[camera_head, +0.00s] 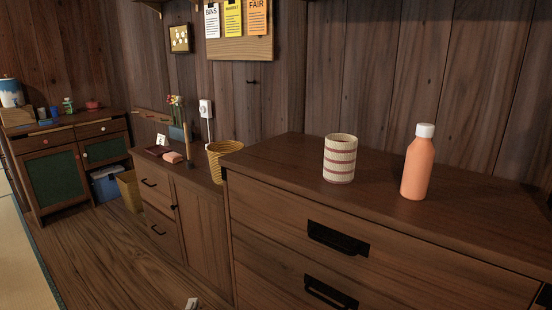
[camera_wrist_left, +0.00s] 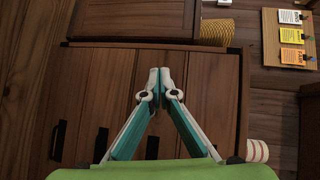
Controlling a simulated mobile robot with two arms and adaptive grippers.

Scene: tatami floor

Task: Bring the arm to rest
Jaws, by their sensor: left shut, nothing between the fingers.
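My left gripper (camera_wrist_left: 160,78) is shut and empty in the left wrist view, its two white fingertips together in front of the wooden drawer fronts. In the head view only a small white tip of the left gripper (camera_head: 192,303) shows at the bottom edge, low in front of the cabinets. The rest of the left arm is out of that view. My right gripper is in neither view.
A dark wooden chest (camera_head: 275,215) with black handles stands close on the right. A striped cup (camera_head: 340,158) and an orange bottle (camera_head: 416,165) stand on top. A woven basket (camera_head: 222,158) is behind its left end. Floor (camera_head: 130,265) is clear at left.

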